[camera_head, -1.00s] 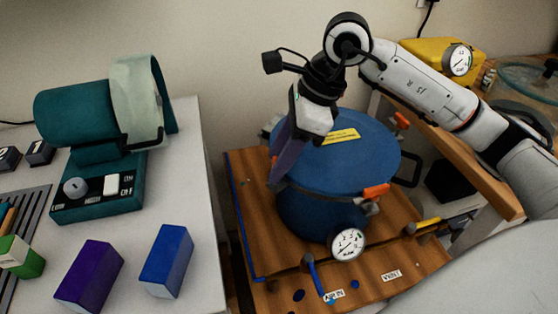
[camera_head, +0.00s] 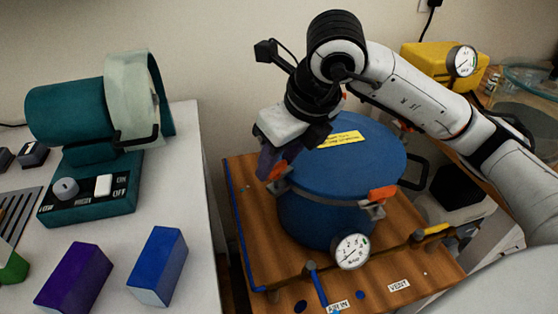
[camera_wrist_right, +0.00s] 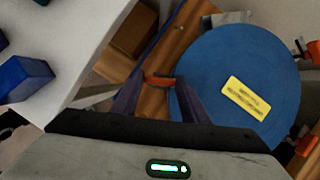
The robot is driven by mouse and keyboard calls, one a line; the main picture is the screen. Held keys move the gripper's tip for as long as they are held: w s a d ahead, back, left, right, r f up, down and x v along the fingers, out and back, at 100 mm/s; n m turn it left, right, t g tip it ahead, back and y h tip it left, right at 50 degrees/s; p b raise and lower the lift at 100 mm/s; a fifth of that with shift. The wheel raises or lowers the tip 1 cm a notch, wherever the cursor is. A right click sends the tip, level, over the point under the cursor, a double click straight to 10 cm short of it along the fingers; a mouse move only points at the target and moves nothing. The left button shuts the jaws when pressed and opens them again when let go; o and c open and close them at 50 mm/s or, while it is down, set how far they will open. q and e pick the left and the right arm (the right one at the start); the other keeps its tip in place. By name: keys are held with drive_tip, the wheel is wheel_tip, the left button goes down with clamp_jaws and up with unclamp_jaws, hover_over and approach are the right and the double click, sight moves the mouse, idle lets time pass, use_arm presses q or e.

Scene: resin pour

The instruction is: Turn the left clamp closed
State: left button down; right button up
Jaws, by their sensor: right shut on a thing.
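A blue round pressure pot (camera_head: 330,222) with a blue lid (camera_head: 365,150) and a yellow label stands on a wooden board. The left clamp (camera_head: 278,171) has an orange handle at the lid's left edge. My right gripper (camera_head: 268,163) is shut on that handle, its purple fingers partly hiding it. In the right wrist view, the orange handle (camera_wrist_right: 160,79) sits between the fingertips of my right gripper (camera_wrist_right: 158,88), beside the lid (camera_wrist_right: 235,60). Another orange clamp (camera_head: 382,193) is at the lid's front right. My left gripper is not in view.
A pressure gauge (camera_head: 350,251) and a blue-handled air valve (camera_head: 315,282) are at the pot's front. The white table (camera_head: 195,215) at left holds a teal machine (camera_head: 95,185), a purple block (camera_head: 75,278) and a blue block (camera_head: 158,267). A yellow box (camera_head: 425,62) stands behind right.

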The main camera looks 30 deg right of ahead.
drive_tip(key=shift+m, duration=0.5)
drive_tip(key=o, duration=1.1)
drive_tip(key=shift+c, duration=0.2)
drive_tip(key=a+p+v, duration=0.1)
drive_tip(key=v, duration=0.9)
drive_tip(key=shift+d, duration=0.25)
drive_tip(key=shift+s+r, duration=0.15)
